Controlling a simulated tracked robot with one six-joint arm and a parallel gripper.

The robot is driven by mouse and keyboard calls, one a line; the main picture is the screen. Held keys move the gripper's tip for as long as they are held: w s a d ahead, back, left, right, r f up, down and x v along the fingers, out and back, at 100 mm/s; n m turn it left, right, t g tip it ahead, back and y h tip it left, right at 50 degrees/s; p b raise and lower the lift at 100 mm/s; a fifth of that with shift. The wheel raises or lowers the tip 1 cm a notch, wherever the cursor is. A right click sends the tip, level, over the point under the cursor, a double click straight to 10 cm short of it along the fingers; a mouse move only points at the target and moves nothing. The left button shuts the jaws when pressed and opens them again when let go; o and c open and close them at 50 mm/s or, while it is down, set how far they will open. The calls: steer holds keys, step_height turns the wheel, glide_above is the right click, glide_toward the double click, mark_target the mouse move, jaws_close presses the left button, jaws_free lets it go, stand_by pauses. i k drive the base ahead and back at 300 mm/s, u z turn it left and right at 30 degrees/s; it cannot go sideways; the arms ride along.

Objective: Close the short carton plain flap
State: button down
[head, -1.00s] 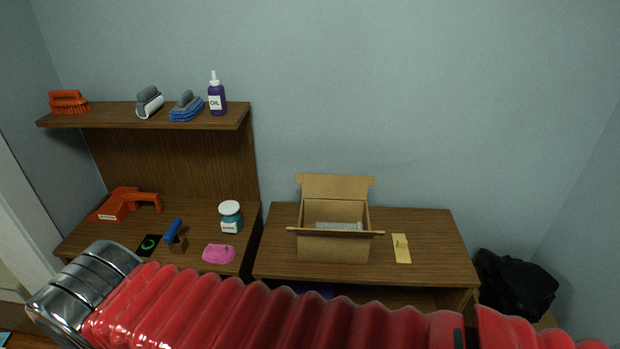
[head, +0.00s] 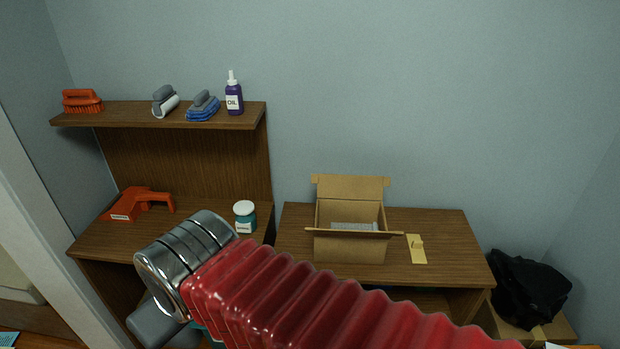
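The open cardboard carton (head: 348,247) stands upright on the right wooden table in the head view. Its back flap (head: 350,187) stands up with notched ends. Its front flap (head: 352,233) shows as a thin edge sticking out toward me. I cannot tell which flap is the plain one. Something grey and ribbed (head: 354,226) lies inside the carton. My arm, a red bellows with a metal end, crosses the lower part of the view in front of the tables. My gripper's fingers are not visible.
A yellow plate with a small raised piece (head: 416,249) lies right of the carton. Brushes and an oil bottle (head: 234,96) stand on the shelf. A black bag (head: 530,287) lies at right.

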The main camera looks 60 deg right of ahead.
mark_target(332, 186)
steer(key=z, duration=0.05)
steer(key=i, duration=1)
steer(key=u, duration=0.05)
